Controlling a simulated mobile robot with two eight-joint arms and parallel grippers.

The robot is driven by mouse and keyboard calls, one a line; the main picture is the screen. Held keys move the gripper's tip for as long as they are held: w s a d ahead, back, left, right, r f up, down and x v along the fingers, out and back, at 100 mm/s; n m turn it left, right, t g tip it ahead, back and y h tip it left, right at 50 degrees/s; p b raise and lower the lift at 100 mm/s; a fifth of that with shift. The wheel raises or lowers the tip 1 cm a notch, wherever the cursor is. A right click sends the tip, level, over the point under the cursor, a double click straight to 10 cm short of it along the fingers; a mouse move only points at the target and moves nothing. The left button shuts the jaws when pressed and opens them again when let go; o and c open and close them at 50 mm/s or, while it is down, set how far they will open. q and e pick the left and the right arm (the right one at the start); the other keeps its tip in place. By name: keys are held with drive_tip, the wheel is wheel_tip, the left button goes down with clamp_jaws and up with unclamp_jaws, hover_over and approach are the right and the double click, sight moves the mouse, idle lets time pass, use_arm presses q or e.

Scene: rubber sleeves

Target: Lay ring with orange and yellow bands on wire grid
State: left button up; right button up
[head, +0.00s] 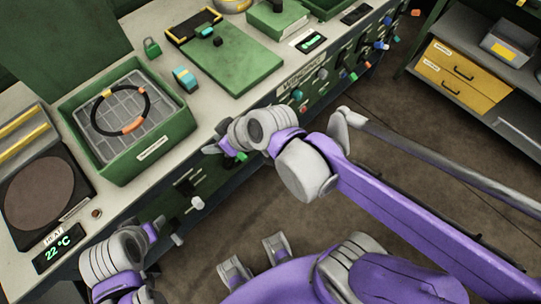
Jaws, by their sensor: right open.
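The black ring with orange and yellow bands (134,124) lies on the wire grid (121,107) inside a green box (158,157) on the bench. One orange band faces the front right and a yellow band is at the upper left. The ring appears flat, within the box walls. My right gripper (216,150) is open and empty at the bench's front edge, to the right of the box and apart from the ring. My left gripper (155,228) is low at the lower left, in front of the bench; its finger opening is not clear.
A hot plate (40,195) with a 22 °C display (58,248) stands left of the box. Knobs and hooks stick out from the bench front.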

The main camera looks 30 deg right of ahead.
use_arm(q)
drive_tip(key=shift+o, duration=0.3)
use_arm(e)
drive_tip(key=s+d+f+m+g+h, duration=0.1)
drive_tip(key=s+d+f+m+h, duration=0.4)
drive_tip(key=s+d, duration=0.4)
drive_tip(key=d+f, duration=0.1)
drive_tip(key=d, duration=0.2)
drive_tip(key=shift+d+f+m, duration=0.25)
drive_tip(key=shift+d+m, duration=0.05)
